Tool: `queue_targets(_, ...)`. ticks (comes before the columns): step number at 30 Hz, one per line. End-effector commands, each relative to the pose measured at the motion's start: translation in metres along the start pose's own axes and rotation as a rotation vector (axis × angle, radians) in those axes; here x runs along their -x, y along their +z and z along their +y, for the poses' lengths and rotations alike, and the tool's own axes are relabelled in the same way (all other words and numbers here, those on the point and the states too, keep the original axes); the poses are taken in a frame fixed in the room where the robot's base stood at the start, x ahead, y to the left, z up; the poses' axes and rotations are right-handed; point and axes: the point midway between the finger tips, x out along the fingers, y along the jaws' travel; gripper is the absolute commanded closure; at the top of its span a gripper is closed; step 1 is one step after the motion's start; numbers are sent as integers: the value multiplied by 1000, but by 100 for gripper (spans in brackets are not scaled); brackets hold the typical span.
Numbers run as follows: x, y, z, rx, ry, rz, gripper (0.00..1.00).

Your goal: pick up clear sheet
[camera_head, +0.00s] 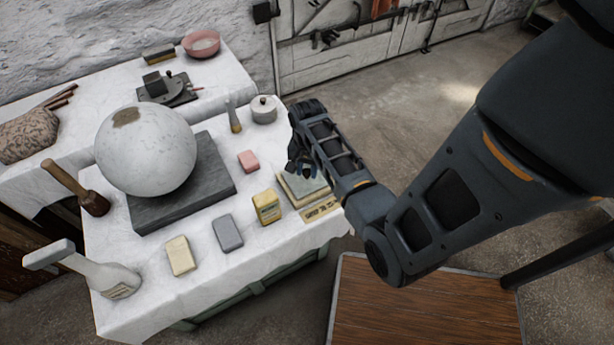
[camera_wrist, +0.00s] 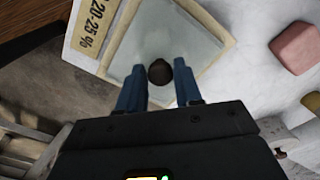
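The clear sheet is a pale, glassy square (camera_wrist: 180,32) lying on a cream board (camera_wrist: 218,22) at the right edge of the white-clothed table. It also shows in the head view (camera_head: 308,184), partly hidden by my gripper (camera_head: 301,163). A dark round knob (camera_wrist: 160,72) appears over the sheet in the wrist view. My gripper's two blue fingers (camera_wrist: 160,82) stand apart on either side of the knob, with small gaps visible. I cannot tell whether the knob is fixed to the sheet.
A card marked "20-25%" (camera_wrist: 91,27) lies beside the board. A pink block (camera_wrist: 296,47) and a yellow block (camera_head: 267,207) are close by. A large plaster sphere (camera_head: 146,150) rests on a grey slab (camera_head: 215,170). A wooden-topped stand (camera_head: 420,305) is at the front right.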

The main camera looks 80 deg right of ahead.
Motion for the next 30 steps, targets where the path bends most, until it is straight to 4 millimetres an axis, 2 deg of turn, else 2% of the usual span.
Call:
queue_targets(2, 0, 0, 0, 0, 0, 0, 74)
queue_targets(10, 0, 0, 0, 0, 0, 0, 99)
queue_targets(23, 7, 0, 0, 1, -1, 1, 100)
queue_targets(26, 17, 0, -1, 1, -2, 2, 100)
queue_targets(30, 42, -1, -1, 0, -4, 4, 100)
